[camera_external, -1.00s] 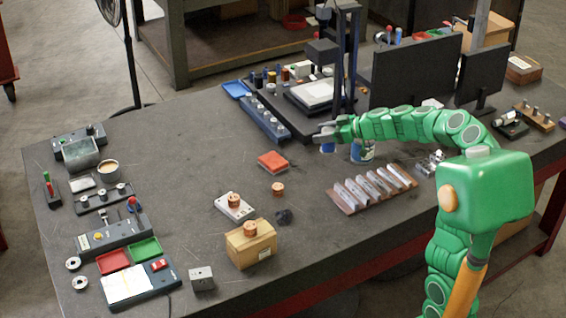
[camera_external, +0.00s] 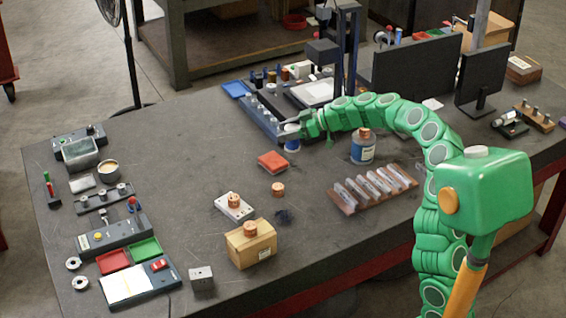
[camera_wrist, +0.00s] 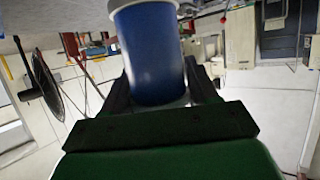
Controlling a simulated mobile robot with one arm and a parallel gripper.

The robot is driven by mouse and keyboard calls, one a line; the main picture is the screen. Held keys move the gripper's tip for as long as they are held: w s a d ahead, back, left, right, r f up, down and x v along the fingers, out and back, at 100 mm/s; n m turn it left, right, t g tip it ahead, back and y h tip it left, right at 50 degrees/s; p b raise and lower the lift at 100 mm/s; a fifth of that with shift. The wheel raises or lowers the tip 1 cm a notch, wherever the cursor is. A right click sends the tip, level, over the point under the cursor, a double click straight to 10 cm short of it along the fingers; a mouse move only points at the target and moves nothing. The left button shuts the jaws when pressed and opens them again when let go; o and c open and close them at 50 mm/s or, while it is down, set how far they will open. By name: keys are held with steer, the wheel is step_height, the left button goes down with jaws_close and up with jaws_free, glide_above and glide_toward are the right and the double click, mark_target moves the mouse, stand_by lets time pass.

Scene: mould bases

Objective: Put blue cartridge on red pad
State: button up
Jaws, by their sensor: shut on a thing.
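The blue cartridge (camera_external: 292,143) is a small blue cylinder with a pale end. My gripper (camera_external: 291,132) is shut on it and holds it to the upper right of the red pad, apart from the pad. In the wrist view the cartridge (camera_wrist: 149,55) fills the space between the dark fingers (camera_wrist: 150,95). The red pad (camera_external: 273,161) is a flat red-topped block lying on the dark workbench, with nothing on it.
A blue bottle with a copper-coloured cap (camera_external: 362,148) stands right of my gripper. A rack of metal bars (camera_external: 347,202) lies below it. A copper cylinder (camera_external: 278,189) stands just below the pad. The bench (camera_external: 170,150) left of the pad is clear.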

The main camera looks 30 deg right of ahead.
steer(key=shift+w+a+f, duration=0.15)
steer(key=shift+w+f, duration=1.75)
steer(key=shift+f, duration=0.1)
steer(key=shift+w+a+f, duration=0.15)
steer(key=shift+w+f, duration=1.75)
steer(key=shift+f, duration=0.1)
steer(key=shift+w+a+f, duration=0.15)
steer(key=shift+w+f, duration=1.75)
steer(key=shift+f, duration=0.1)
steer(key=shift+f, duration=0.1)
steer(key=o, duration=1.1)
steer(key=shift+o, duration=0.2)
steer(key=v, duration=1.2)
